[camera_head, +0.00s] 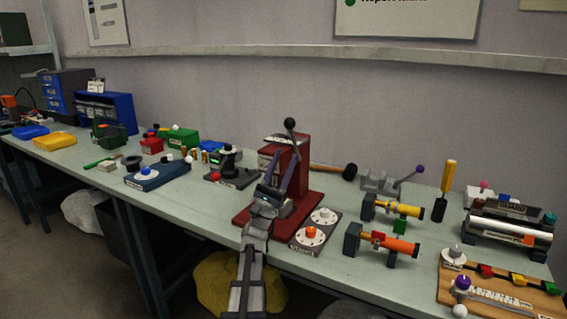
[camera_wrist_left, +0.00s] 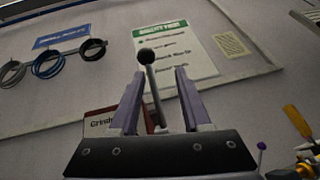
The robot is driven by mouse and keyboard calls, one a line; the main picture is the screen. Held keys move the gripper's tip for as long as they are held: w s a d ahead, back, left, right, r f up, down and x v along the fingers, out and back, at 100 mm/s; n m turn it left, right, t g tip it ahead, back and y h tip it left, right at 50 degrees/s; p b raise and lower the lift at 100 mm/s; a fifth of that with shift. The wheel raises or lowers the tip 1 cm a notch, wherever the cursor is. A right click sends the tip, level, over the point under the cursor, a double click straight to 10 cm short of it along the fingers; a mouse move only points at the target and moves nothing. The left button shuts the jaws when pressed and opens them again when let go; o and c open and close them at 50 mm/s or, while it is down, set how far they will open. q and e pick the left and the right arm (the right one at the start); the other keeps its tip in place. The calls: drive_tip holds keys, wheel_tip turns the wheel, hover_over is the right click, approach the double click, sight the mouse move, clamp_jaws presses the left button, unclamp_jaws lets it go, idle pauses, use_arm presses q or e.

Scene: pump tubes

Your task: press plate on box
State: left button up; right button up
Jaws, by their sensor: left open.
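A red press-like device (camera_head: 250,215) stands mid-table, with a lever topped by a black ball (camera_head: 290,122). My left gripper (camera_head: 287,163) is in front of it, fingers pointing up toward the lever. In the left wrist view the fingers are open, and the lever's ball (camera_wrist_left: 147,56) and rod show between them; I cannot tell whether they touch. A dark flat box (camera_head: 326,247) to the right of the device bears a white plate with an orange-red knob (camera_head: 312,236) and another pale round plate (camera_head: 323,216) behind it. I cannot tell which plate and box are meant. My right gripper is out of view.
A blue box with a white disc (camera_head: 157,174) lies left. Yellow (camera_head: 399,208) and orange (camera_head: 388,243) cylinders on stands, a wooden board (camera_head: 462,290) and a black mallet (camera_head: 349,171) are right. Bare table shows along the front edge left of the red device.

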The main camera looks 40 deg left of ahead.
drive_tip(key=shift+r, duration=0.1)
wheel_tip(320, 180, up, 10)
drive_tip(key=p, duration=1)
